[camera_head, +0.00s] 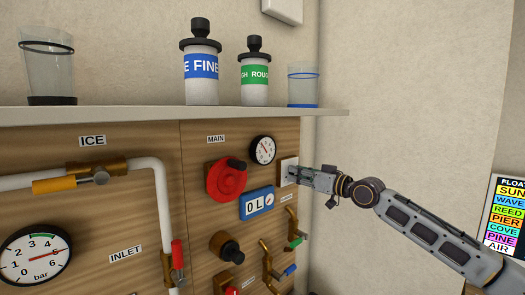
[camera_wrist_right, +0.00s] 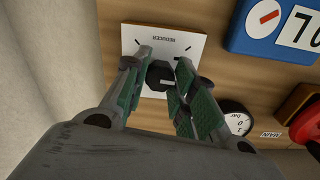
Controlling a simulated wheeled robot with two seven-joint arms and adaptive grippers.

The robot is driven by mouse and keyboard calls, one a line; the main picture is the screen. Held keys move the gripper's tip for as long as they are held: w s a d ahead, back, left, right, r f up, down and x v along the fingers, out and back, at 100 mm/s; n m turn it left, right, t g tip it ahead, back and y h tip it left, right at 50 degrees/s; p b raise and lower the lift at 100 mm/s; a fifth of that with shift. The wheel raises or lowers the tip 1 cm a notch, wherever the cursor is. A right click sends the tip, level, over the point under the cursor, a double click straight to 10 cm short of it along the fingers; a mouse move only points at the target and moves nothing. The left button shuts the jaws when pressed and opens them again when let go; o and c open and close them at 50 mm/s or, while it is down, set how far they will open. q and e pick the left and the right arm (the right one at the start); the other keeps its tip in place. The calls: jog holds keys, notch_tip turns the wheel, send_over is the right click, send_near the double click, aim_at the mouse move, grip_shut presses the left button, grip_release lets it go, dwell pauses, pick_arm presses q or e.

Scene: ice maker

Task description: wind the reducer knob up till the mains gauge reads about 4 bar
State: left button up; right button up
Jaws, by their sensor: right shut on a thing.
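The reducer knob (camera_wrist_right: 160,75) is black and sits on a white plate (camera_wrist_right: 185,45) labelled REDUCER, upside down in the wrist view. My right gripper (camera_wrist_right: 162,73) is shut on it, one green-padded finger on each side. In the head view my right gripper (camera_head: 297,175) reaches the white plate (camera_head: 284,170) from the right and hides the knob. The small round gauge (camera_head: 263,150) beside the MAIN label has a red needle; its figures are too small to read. It shows partly in the wrist view (camera_wrist_right: 237,117). My left gripper is not in view.
A red valve wheel (camera_head: 227,180) and a blue counter (camera_head: 258,204) are close left of the plate. A shelf (camera_head: 150,113) with bottles and glasses runs above. A large bar gauge (camera_head: 35,257) is at lower left. A coloured chart (camera_head: 507,215) stands right.

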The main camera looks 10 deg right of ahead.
jog(key=shift+m+p, duration=3.3)
jog(key=shift+p, duration=0.45)
dwell(4.2)
